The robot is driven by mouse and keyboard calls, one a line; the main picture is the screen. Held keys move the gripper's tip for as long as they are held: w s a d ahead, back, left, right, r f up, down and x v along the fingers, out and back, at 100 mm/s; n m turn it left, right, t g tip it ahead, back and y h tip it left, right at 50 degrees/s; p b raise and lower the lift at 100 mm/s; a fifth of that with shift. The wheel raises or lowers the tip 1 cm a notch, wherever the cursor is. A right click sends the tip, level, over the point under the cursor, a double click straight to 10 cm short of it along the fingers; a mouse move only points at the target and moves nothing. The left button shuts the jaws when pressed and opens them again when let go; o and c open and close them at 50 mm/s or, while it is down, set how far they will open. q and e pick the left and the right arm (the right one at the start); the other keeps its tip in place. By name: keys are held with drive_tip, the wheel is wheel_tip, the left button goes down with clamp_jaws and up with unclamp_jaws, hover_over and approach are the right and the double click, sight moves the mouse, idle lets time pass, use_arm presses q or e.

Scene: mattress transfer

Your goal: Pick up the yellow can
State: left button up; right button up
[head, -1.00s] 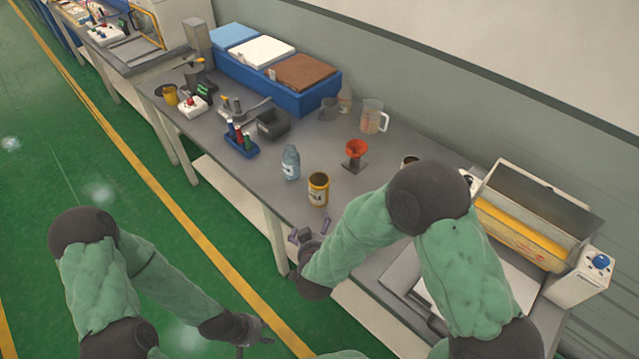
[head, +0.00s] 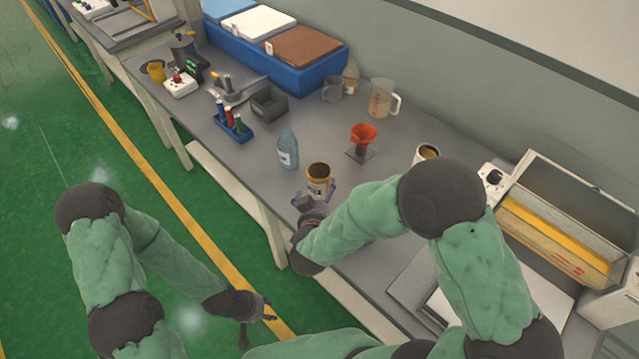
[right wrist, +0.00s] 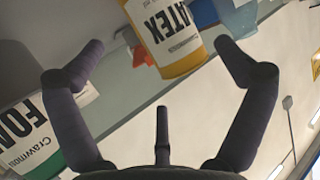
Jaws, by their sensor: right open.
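The yellow can (head: 318,175) stands upright near the front edge of the workbench. It has a white label and a yellow band. In the right wrist view the can (right wrist: 172,40), marked "ATEX", is seen ahead, between and beyond the fingertips. My right gripper (head: 316,194) is open at the can's near side, with a finger to either side. In the wrist view the open fingers (right wrist: 160,45) show a gap to the can. My left gripper (head: 257,327) hangs empty over the green floor, its fingers apart.
A clear bottle (head: 287,150) stands just left of the can, and a red funnel on a stand (head: 362,137) behind it. A second can (head: 427,152) is partly behind my right arm. In the wrist view a green-banded can (right wrist: 55,125) lies beyond the left finger.

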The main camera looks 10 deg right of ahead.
sight(323, 189)
drive_tip(key=x, duration=0.3)
drive_tip(key=shift+f+b, duration=0.15)
drive_tip(key=shift+b, duration=0.2)
drive_tip(key=b+x, duration=0.1)
drive_tip(key=x, duration=0.1)
drive_tip(key=b+x, duration=0.1)
drive_tip(key=x, duration=0.1)
drive_tip(key=shift+w+d+f, duration=0.1)
drive_tip(key=shift+d+f, duration=0.15)
drive_tip(key=shift+f, duration=0.15)
drive_tip(key=shift+w+d, duration=0.1)
drive_tip(key=shift+w, duration=0.3)
drive_tip(key=c, duration=1)
